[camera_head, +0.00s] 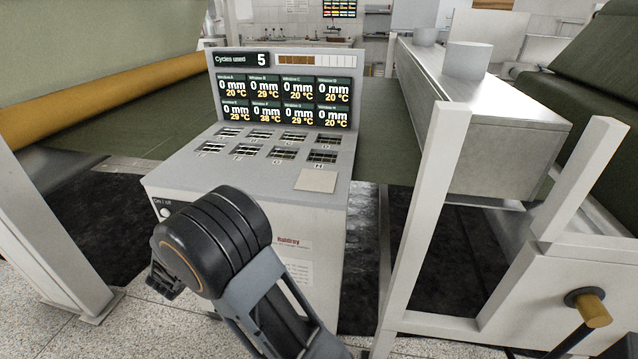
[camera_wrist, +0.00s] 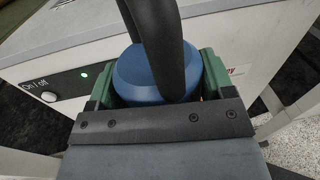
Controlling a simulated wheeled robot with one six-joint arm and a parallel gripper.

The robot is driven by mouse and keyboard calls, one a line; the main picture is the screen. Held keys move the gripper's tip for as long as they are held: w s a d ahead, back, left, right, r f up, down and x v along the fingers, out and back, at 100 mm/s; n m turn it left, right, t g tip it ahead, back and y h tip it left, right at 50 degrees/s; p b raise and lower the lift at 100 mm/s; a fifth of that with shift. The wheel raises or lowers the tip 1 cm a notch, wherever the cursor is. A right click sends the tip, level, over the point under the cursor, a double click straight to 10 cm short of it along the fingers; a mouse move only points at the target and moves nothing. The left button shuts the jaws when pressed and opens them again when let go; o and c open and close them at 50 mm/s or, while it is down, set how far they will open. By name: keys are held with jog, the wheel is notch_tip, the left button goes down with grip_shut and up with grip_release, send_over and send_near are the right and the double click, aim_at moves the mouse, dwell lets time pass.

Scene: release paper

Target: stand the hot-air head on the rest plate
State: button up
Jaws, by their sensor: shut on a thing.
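The hot-air head (camera_wrist: 150,72) is a rounded blue body with thick black tubing (camera_wrist: 165,40) curving over it in the wrist view. My gripper (camera_wrist: 157,82) has green fingers shut on the blue body from both sides. It is in front of the console's front face, near the on/off button. In the head view my arm hides the gripper and the head. A flat, pale square, apparently the rest plate (camera_head: 316,180), lies at the front right corner of the console top. It is bare, and the hot-air head is apart from it.
The console (camera_head: 180,179) has several slotted windows (camera_head: 283,153) and a raised display (camera_head: 284,100) reading 5 cycles used. A white frame post (camera_head: 434,190) stands close on its right. A grey beam (camera_head: 500,130) carries cylinders (camera_head: 467,60). A yellow-handled crank (camera_head: 592,308) is at lower right.

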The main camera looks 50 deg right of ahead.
jog(key=s+d+r+m+g+h+b, duration=0.1)
jog(key=s+d+r+m+g, duration=0.15)
jog(key=d+r, duration=0.7)
jog(key=s+d+r+m+g+h+b, duration=0.1)
jog(key=s+d+r+g, duration=0.2)
jog(key=d+r, duration=0.7)
jog(key=b, duration=0.3)
send_over(317, 180)
jog(key=shift+t, duration=0.25)
jog(key=shift+f, duration=5.65)
jog(key=shift+f+b, duration=0.2)
jog(key=shift+b, duration=0.1)
jog(key=o, duration=1.8)
